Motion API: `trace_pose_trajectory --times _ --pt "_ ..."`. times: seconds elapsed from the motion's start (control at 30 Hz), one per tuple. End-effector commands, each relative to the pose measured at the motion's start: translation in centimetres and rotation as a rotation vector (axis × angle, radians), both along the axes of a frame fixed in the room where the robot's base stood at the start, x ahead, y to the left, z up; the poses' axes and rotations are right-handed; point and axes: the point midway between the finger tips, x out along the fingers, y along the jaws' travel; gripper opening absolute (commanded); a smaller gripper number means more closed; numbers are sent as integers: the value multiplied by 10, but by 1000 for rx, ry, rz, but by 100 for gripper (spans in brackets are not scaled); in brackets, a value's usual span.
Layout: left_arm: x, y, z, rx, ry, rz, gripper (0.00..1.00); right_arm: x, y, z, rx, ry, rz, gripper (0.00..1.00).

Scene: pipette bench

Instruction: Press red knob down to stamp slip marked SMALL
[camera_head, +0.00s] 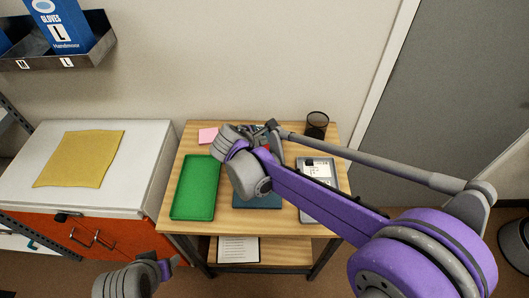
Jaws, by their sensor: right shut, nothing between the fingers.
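A small patch of red (266,147), perhaps the red knob, shows behind my right arm near the back middle of the wooden table (207,224). My right arm hides most of what is around it. My right gripper (272,126) is shut and empty beside the red patch; its fingertips are hard to make out. Only part of my left arm shows at the bottom left, with its gripper end (166,266) in front of the table, its jaws unclear. No slip marked SMALL can be read. A dark teal flat thing (257,201) lies partly under my right arm.
A green tray (195,188) lies on the table's left, with pink paper (208,135) behind it. A grey device (307,213) is at the right, partly hidden by my arm. A black mesh cup (317,124) stands back right. A white-topped cabinet (140,150) adjoins the left.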

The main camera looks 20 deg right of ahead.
Motion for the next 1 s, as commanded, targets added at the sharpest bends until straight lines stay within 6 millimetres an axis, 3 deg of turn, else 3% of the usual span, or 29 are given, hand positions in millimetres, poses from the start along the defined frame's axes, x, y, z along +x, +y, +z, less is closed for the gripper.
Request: trace_pose_trajectory --times 1.0 --pt "-2 0 -7 0 3 0 61 0 0 -9 0 0 0 0"
